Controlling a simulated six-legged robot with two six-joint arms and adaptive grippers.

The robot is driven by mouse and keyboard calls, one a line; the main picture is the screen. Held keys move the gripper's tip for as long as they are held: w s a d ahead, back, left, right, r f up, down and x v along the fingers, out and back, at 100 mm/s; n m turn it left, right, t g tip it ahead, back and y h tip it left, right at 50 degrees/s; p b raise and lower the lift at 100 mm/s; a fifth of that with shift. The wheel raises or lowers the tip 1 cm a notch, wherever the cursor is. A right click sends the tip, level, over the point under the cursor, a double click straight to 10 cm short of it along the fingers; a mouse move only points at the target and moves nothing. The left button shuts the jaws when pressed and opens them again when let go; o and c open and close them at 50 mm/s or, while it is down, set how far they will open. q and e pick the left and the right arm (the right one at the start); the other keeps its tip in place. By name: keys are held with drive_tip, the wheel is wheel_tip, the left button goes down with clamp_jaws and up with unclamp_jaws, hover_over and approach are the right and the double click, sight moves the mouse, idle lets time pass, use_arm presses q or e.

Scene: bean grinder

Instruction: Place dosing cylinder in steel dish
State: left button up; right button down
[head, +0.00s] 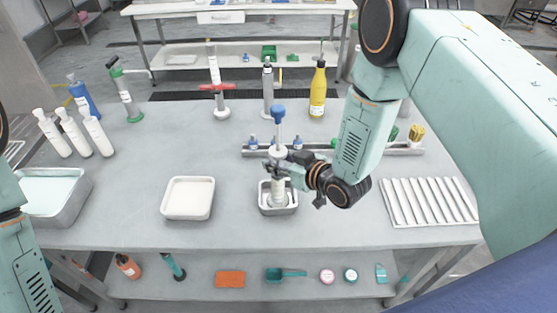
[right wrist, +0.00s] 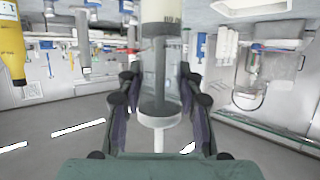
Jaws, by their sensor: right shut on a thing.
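The dosing cylinder (head: 278,155) is upright, with a white body and a blue knob on top. My right gripper (head: 274,171) is shut around its middle. Its lower end stands inside the outline of the small steel dish (head: 294,209) in the head view; whether it touches the dish floor I cannot tell. In the right wrist view the cylinder (right wrist: 160,75) is clear and pale, gripped between the two dark fingers (right wrist: 158,95). My left arm shows at the left edge; its gripper is out of view.
A white tray (head: 188,197) lies left of the dish. A rack (head: 395,151) stands behind, a ribbed tray (head: 428,202) to the right. White bottles (head: 75,133), a yellow bottle (head: 317,92) and stands line the back and left. The front table edge is clear.

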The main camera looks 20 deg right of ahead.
drive_tip(key=shift+a, duration=0.3)
drive_tip(key=shift+w+d+f, duration=0.1)
drive_tip(key=shift+f, duration=0.1)
drive_tip(key=c, duration=1.1)
unclamp_jaws()
drive_tip(key=shift+d, duration=0.25)
drive_tip(key=shift+o, duration=1.2)
drive_tip(key=shift+a, duration=0.1)
drive_tip(key=shift+a+r, duration=0.1)
drive_tip(key=shift+a, duration=0.1)
